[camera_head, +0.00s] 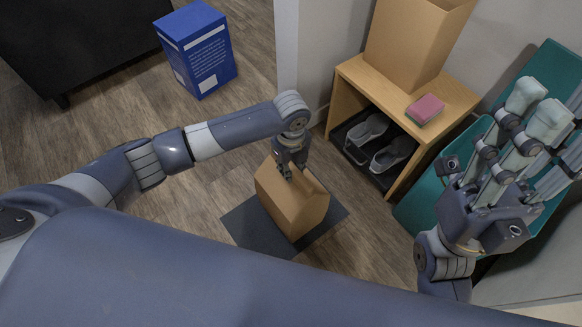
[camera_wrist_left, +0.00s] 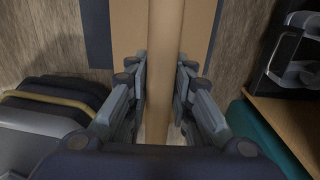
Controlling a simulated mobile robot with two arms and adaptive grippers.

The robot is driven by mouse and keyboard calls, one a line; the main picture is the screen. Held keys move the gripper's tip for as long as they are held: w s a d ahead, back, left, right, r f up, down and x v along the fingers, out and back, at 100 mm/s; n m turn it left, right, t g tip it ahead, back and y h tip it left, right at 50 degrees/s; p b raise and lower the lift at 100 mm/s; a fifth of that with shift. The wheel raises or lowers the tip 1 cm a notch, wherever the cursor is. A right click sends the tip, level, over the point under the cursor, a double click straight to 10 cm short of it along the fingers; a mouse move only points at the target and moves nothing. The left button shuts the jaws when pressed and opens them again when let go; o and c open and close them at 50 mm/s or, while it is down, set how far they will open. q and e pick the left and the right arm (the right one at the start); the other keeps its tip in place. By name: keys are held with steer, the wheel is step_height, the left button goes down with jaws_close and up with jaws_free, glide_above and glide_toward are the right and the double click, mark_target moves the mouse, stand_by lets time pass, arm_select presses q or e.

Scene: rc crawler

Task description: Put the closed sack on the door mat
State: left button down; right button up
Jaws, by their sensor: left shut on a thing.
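The closed brown paper sack (camera_head: 290,205) is at the middle of the head view, over the dark door mat (camera_head: 245,225) on the floor. I cannot tell whether its bottom touches the mat. My left gripper (camera_head: 290,172) is shut on the sack's folded top from above. In the left wrist view the sack's top ridge (camera_wrist_left: 165,25) runs between the two fingers, and part of the mat (camera_wrist_left: 97,35) shows beside it. My right gripper (camera_head: 550,115) is raised at the right with its fingers spread, empty.
A wooden shoe bench (camera_head: 350,75) stands right of the sack, with an open paper bag (camera_head: 410,45) and a pink and green sponge (camera_head: 425,108) on top and shoes (camera_head: 390,155) below. A teal object (camera_head: 410,210) stands beside it. A blue box (camera_head: 197,50) stands at the back left.

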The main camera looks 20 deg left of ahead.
arm_select(q)
steer(key=c, duration=1.8)
jaws_free()
steer(key=shift+f, duration=0.15)
steer(key=shift+c, duration=0.2)
steer(key=o, duration=0.4)
